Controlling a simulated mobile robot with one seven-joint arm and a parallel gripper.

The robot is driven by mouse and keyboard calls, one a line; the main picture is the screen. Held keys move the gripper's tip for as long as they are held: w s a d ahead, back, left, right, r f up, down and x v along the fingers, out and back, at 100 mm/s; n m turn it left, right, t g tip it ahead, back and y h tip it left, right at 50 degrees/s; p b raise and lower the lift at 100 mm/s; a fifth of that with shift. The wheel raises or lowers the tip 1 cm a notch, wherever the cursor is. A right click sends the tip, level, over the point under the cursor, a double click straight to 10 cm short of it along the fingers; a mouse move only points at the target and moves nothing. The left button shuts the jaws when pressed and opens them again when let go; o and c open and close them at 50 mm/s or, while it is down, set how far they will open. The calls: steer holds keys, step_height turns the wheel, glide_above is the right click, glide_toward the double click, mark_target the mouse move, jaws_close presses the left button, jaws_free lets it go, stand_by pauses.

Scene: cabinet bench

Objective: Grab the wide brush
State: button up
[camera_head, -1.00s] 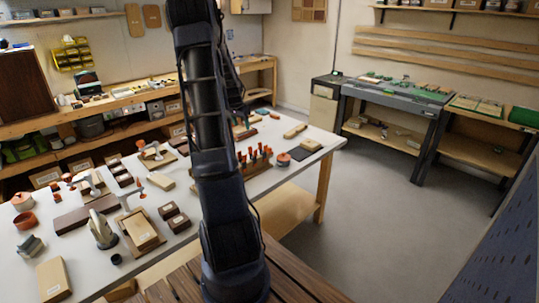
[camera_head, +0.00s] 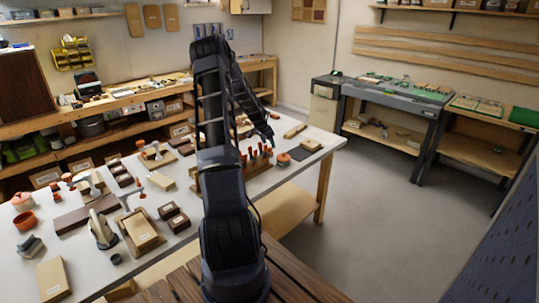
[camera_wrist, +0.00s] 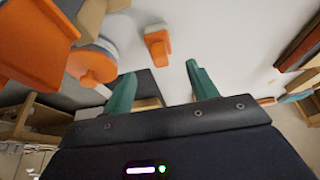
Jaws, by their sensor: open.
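My gripper (camera_wrist: 160,68) is open, with its two teal fingers apart and nothing between the tips. In the wrist view a small orange piece with a pale grey edge (camera_wrist: 157,47) lies on the white bench top just beyond the fingertips. It may be the wide brush, but I cannot tell for sure. In the head view my forearm bends down over the far part of the bench, near a rack of orange-handled tools (camera_head: 256,155). My fingertips are not clear in that view.
Large orange shapes (camera_wrist: 30,45) and a round orange thing (camera_wrist: 92,65) crowd the left of the wrist view. Several boxes and blocks cover the bench's left half.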

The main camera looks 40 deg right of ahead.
mark_target(270, 150)
steer(key=shift+a+x, duration=0.15)
steer(key=shift+x, duration=1.55)
steer(key=shift+a+x, duration=0.15)
steer(key=shift+x, duration=1.6)
steer(key=shift+w+f, duration=0.1)
steer(key=shift+c, duration=0.5)
steer(key=c, duration=1)
